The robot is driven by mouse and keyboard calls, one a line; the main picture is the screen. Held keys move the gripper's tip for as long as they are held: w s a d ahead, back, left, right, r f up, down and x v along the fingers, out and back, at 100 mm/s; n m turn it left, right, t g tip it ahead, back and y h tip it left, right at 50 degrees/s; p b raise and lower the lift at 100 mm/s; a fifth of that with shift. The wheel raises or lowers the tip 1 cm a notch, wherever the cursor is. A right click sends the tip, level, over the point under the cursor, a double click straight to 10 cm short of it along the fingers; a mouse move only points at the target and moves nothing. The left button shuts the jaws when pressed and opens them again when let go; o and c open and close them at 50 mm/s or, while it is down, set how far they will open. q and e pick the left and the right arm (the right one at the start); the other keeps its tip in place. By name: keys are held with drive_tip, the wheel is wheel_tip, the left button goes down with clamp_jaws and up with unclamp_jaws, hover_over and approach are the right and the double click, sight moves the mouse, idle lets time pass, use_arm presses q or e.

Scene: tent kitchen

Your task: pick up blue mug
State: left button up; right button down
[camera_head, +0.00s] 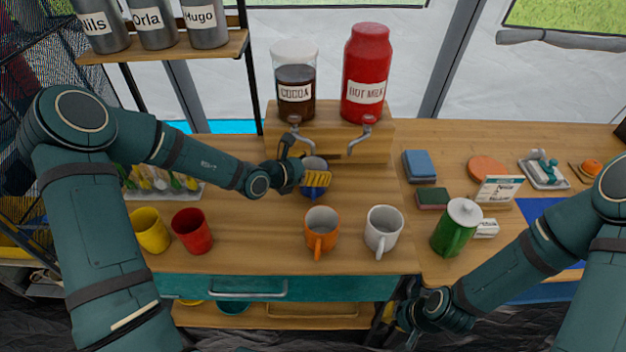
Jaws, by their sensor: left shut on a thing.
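The blue mug (315,192) is below the cocoa dispenser's tap, near the front of the wooden stand. My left gripper (316,178) is shut on it, with its yellow finger across the mug's side. The finger hides much of the mug, and I cannot tell whether the mug touches the counter. My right gripper (404,322) is low at the counter's front edge, away from the mugs. Its fingers are too dark and small to tell whether they are open.
Yellow (149,231), red (190,232), orange (321,228) and white (383,228) mugs stand along the counter front. A cocoa dispenser (296,85) and red hot milk dispenser (366,75) stand behind. A green pot (454,232) is at right. The counter between the red and orange mugs is clear.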

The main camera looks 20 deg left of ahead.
sight(313, 155)
use_arm(q)
drive_tip(key=shift+r, duration=0.25)
drive_tip(key=shift+r+p, duration=0.65)
drive_tip(key=shift+r, duration=0.85)
drive_tip(key=s+a+p, duration=0.1)
drive_tip(key=s+p, duration=0.1)
drive_tip(key=s, duration=0.6)
drive_tip(key=s+a+p, duration=0.2)
drive_tip(key=s+p, duration=0.1)
drive_tip(key=s, duration=0.6)
drive_tip(key=shift+s+a, duration=0.25)
drive_tip(key=shift+a, duration=0.05)
drive_tip(key=shift+s, duration=0.1)
idle(2.0)
